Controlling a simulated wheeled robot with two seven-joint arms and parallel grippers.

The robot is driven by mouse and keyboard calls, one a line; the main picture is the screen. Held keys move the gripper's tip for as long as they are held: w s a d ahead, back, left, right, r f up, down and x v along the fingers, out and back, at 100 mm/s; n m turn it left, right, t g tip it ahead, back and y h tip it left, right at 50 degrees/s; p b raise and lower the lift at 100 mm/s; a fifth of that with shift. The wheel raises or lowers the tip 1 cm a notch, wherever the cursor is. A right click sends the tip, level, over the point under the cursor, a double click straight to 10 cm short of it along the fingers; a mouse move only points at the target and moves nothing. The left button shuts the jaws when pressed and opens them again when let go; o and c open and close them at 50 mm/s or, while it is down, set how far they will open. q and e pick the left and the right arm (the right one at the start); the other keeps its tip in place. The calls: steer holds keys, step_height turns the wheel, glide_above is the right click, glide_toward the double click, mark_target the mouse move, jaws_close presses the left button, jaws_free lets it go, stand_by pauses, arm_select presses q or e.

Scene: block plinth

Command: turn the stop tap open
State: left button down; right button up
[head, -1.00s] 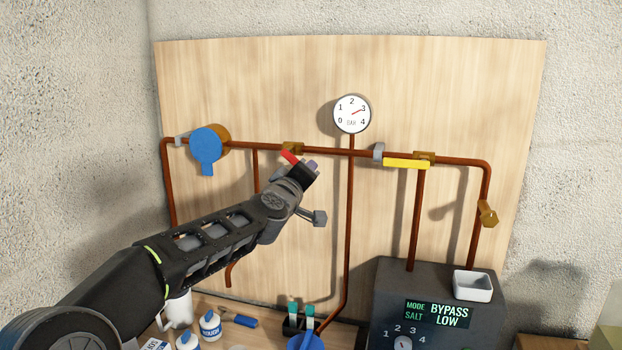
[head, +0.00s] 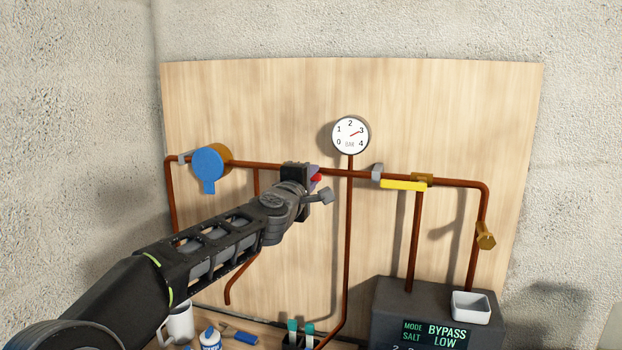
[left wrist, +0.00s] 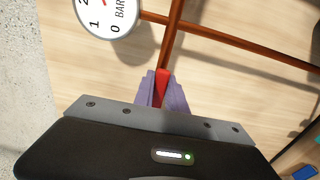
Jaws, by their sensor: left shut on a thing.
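The stop tap's red lever (head: 316,178) shows at the tip of my left gripper (head: 312,176), in front of the horizontal copper pipe. My gripper hides the tap's brass body in the head view. In the left wrist view the purple fingers (left wrist: 162,92) are shut on the red lever (left wrist: 162,84), which lies roughly in line with the pipe behind it. My right gripper is in neither view.
A pressure gauge (head: 350,135) reads near 3. A blue round fitting (head: 208,168) is at left and a yellow lever (head: 403,185) at right. A dark control box (head: 390,310) shows BYPASS and LOW, with a white dish (head: 471,307) on top.

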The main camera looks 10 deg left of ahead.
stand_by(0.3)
arm_select(q)
steer(key=c, duration=1.4)
jaws_free()
steer(key=shift+o, duration=0.2)
steer(key=shift+s, duration=0.1)
steer(key=s+b, duration=0.2)
steer(key=s, duration=0.5)
steer(key=shift+s+a, duration=0.25)
steer(key=shift+s, duration=0.05)
